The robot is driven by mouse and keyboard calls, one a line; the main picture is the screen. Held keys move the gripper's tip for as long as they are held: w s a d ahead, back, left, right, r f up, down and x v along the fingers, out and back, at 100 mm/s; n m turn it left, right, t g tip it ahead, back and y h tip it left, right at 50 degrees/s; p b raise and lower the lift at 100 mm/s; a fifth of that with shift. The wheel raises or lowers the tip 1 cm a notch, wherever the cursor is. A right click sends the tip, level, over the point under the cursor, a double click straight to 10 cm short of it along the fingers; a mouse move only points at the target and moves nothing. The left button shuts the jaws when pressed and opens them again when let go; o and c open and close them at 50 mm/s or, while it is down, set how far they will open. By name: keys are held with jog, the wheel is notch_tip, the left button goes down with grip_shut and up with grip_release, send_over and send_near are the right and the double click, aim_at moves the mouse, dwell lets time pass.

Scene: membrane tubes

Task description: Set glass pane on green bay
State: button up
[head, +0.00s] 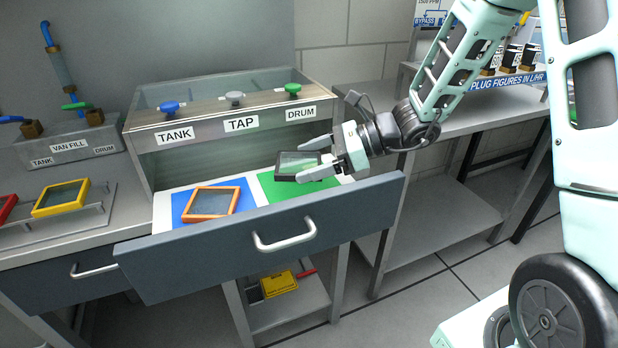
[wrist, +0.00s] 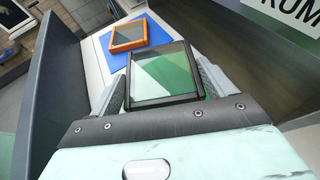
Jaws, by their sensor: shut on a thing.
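A glass pane in a black frame (head: 297,166) is held between the fingers of my gripper (head: 322,166), above the drawer. It also shows in the wrist view (wrist: 163,74), with green visible through the glass. The green bay (head: 272,188) is the green patch on the right of the open drawer, below the pane. The pane hides part of it. My gripper is shut on the pane from the right side. I cannot tell how high the pane is above the green bay.
An orange-framed pane (head: 211,203) lies on the blue bay (head: 182,201), left of the green one. The open drawer's front panel (head: 190,257) stands in front. A clear cabinet labelled TANK, TAP, DRUM (head: 240,124) is behind. Yellow (head: 61,198) and red framed panes sit at left.

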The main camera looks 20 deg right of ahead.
aim_at(311, 185)
jog(key=shift+f, duration=1.85)
jog(key=shift+f+b, duration=0.2)
jog(key=shift+b, duration=0.2)
jog(key=o, duration=1)
jog(key=shift+r, duration=0.25)
jog(key=p+v, duration=0.1)
jog(key=v, duration=1.1)
